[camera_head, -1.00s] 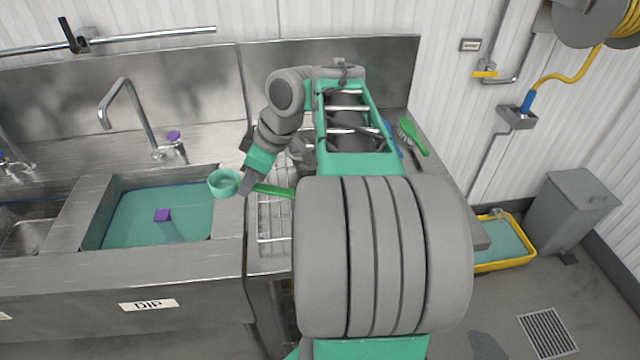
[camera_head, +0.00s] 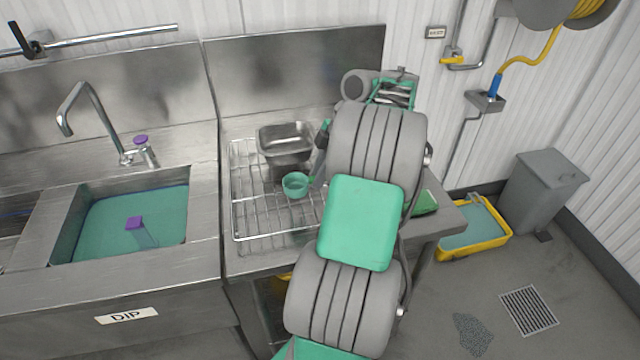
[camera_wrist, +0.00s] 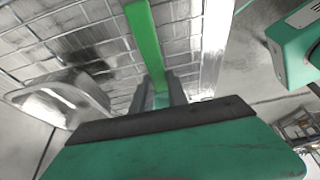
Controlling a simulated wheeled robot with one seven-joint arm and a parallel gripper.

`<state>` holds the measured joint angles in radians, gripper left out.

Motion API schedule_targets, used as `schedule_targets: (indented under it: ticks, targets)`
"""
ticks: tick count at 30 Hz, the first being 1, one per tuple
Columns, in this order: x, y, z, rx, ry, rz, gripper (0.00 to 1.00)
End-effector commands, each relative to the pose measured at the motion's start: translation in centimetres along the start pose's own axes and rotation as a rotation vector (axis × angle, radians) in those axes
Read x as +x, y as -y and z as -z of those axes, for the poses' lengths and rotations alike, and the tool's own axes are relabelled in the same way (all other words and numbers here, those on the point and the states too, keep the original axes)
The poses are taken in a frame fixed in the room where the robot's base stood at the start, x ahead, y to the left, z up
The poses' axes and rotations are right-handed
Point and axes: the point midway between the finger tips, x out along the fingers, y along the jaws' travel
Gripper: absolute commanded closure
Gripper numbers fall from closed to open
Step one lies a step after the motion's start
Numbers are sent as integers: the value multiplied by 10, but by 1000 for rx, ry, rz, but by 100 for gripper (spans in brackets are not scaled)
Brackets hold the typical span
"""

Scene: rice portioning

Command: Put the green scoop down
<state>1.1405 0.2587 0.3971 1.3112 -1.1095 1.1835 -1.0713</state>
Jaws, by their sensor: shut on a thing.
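The green scoop (camera_head: 296,185) shows its cup in the head view, over the wire drying rack (camera_head: 240,222) on the steel counter. I cannot tell whether the cup touches the rack. In the wrist view the scoop's bright green handle (camera_wrist: 145,42) runs up from between the fingers of my gripper (camera_wrist: 160,88). My gripper is shut on the handle, with the rack wires behind it.
A steel pan (camera_head: 286,141) stands on the back of the rack, close to the scoop. The dip sink (camera_head: 66,235) of green liquid lies left, with a purple-topped thing (camera_head: 135,222) in it. Bare rack shows in front of the cup.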

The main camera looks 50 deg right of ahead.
Motion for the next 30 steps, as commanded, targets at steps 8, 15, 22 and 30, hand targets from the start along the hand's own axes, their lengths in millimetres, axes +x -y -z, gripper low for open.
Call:
schedule_targets:
  ticks: [8, 15, 22, 30]
  targets:
    - [35, -5, -21, 0, 0, 0, 100]
    - [35, -5, -21, 0, 0, 0, 100]
    - [35, -4, -21, 0, 0, 0, 64]
    - [34, -4, -21, 0, 0, 0, 59]
